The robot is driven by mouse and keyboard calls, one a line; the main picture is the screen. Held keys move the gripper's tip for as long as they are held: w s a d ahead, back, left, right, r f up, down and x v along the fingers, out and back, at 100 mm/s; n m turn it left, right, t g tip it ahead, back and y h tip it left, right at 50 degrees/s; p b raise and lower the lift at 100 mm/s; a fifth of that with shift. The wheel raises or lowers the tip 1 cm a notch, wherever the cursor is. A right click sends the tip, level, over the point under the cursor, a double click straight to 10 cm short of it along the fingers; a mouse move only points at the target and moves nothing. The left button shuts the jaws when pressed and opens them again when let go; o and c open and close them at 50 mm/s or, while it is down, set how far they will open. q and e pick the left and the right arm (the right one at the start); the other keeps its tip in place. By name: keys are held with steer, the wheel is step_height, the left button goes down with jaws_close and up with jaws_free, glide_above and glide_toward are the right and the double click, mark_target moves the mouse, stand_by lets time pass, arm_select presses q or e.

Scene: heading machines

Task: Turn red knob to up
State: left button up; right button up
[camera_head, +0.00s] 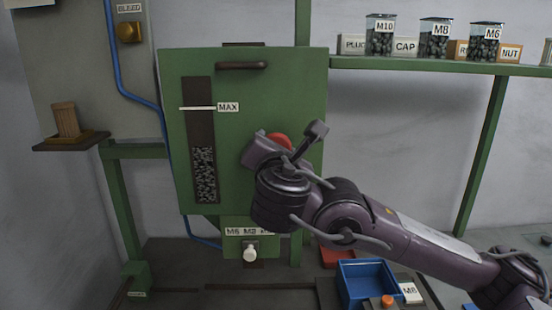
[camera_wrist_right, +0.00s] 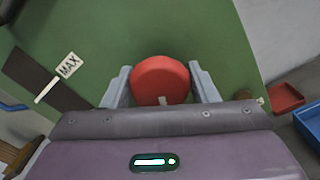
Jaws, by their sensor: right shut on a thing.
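The red knob (camera_head: 279,140) is on the front of the green machine box (camera_head: 240,75), mostly hidden behind my right gripper in the head view. In the right wrist view the round red knob (camera_wrist_right: 160,79) sits between the two grey fingers, with a small pale mark at its lower edge. My right gripper (camera_head: 286,147) is at the knob, its fingers on either side of it and shut on it; it also shows in the right wrist view (camera_wrist_right: 162,88). My left gripper is not in view.
A shelf (camera_head: 440,67) with labelled jars and blocks is at upper right. Below the box is a white knob (camera_head: 250,254) on a green panel. A blue bin (camera_head: 366,283) and a red tray (camera_head: 336,258) lie at lower right. A blue pipe (camera_head: 118,70) runs down the left.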

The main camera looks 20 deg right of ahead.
steer(key=m+b, duration=1.1)
steer(key=shift+f, duration=0.35)
steer(key=m+b, duration=0.2)
steer(key=shift+m, duration=0.4)
steer(key=m+b, duration=0.5)
steer(key=m, duration=0.1)
steer(key=m+b, duration=0.3)
steer(key=shift+m, duration=0.4)
arm_select(q)
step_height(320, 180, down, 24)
steer(key=b, duration=0.2)
arm_select(e)
steer(key=m, duration=0.3)
steer(key=shift+m, duration=0.4)
steer(key=m+b, duration=0.2)
steer(key=shift+m, duration=0.4)
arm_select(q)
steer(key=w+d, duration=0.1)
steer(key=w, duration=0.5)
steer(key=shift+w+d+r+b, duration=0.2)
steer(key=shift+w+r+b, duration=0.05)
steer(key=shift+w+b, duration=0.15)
arm_select(e)
steer(key=shift+a+r+m, duration=0.1)
steer(key=shift+r+m, duration=0.05)
steer(key=shift+m, duration=0.75)
